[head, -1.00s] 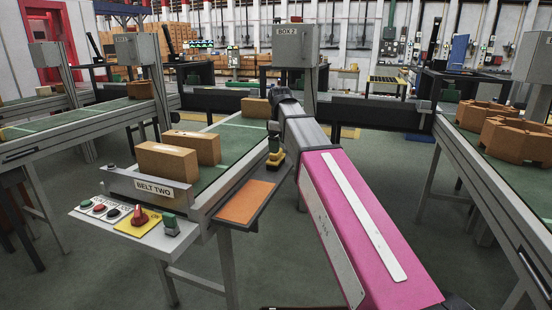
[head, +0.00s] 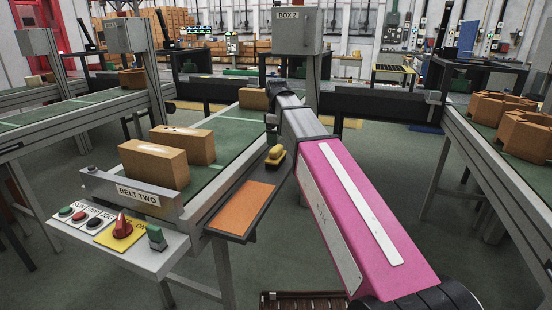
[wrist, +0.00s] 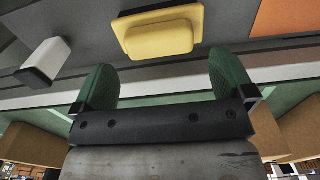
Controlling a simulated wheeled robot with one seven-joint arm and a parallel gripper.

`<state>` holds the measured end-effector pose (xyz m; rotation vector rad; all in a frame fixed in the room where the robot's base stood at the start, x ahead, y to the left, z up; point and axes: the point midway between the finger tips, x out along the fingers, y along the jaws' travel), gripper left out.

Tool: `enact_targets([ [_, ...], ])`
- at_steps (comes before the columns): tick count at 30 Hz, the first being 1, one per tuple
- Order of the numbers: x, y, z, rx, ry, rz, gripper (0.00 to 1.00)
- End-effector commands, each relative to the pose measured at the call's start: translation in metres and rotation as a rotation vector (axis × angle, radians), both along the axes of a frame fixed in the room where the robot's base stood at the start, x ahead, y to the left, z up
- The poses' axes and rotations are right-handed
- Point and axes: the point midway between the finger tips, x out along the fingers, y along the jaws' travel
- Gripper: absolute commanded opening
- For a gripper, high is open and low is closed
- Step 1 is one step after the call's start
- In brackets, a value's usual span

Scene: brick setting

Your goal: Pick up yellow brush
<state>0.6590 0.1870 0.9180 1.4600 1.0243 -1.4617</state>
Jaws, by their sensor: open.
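The yellow brush (head: 275,156) lies at the far end of a grey side shelf with an orange pad, beside belt two. In the wrist view the yellow brush (wrist: 158,30) shows at top centre as a rounded yellow block on a grey surface. My gripper (wrist: 162,78) is open, with its two green fingers spread and nothing between them. The brush lies beyond the fingertips and apart from them, roughly centred on the gap. In the head view my gripper is mostly hidden behind my arm.
The orange pad (head: 243,207) lies nearer me on the shelf. Belt two (head: 232,143) carries several brown boxes (head: 153,164). A control panel (head: 120,240) stands at front left. A pale block with a dark end (wrist: 45,62) lies left of the brush in the wrist view.

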Motion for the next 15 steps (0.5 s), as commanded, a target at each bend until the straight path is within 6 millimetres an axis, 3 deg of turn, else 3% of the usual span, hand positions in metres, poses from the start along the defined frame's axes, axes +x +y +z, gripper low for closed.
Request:
enact_targets([
  [8,0.001,0.001,-0.017,0.000,0.000,0.000,1.00],
  [15,0.003,0.004,-0.048,-0.001,0.001,0.000,1.00],
])
